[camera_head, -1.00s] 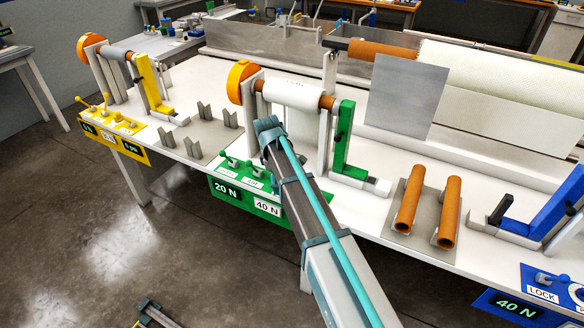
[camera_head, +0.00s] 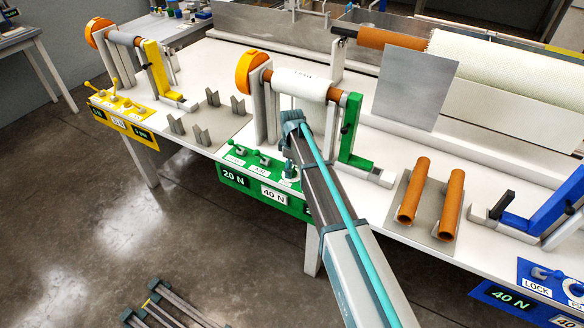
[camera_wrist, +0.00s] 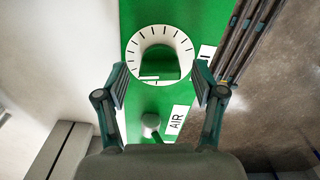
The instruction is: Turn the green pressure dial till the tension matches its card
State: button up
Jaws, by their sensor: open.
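The green station's control panel (camera_head: 238,158) sits at the table's front edge. Its dark display (camera_head: 233,176) reads 20 N, and the white card (camera_head: 273,194) beside it reads 40 N. In the head view my arm hides much of the panel's right part. In the wrist view the green pressure dial (camera_wrist: 159,67) shows as a green knob within a white ring with black tick marks. My gripper (camera_wrist: 160,84) is open, with one finger on each side below the dial in the picture. The fingers appear apart from the knob.
A green lever (camera_wrist: 151,124) beside the AIR label lies between the fingers and the wrist. A white roll (camera_head: 300,84) and a green upright arm (camera_head: 350,128) stand behind the panel. Orange tubes (camera_head: 414,190) lie to the right. The yellow station (camera_head: 122,110) is at left.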

jog(key=shift+f, duration=0.5)
jog(key=c, duration=1.1)
jog(key=shift+c, duration=0.2)
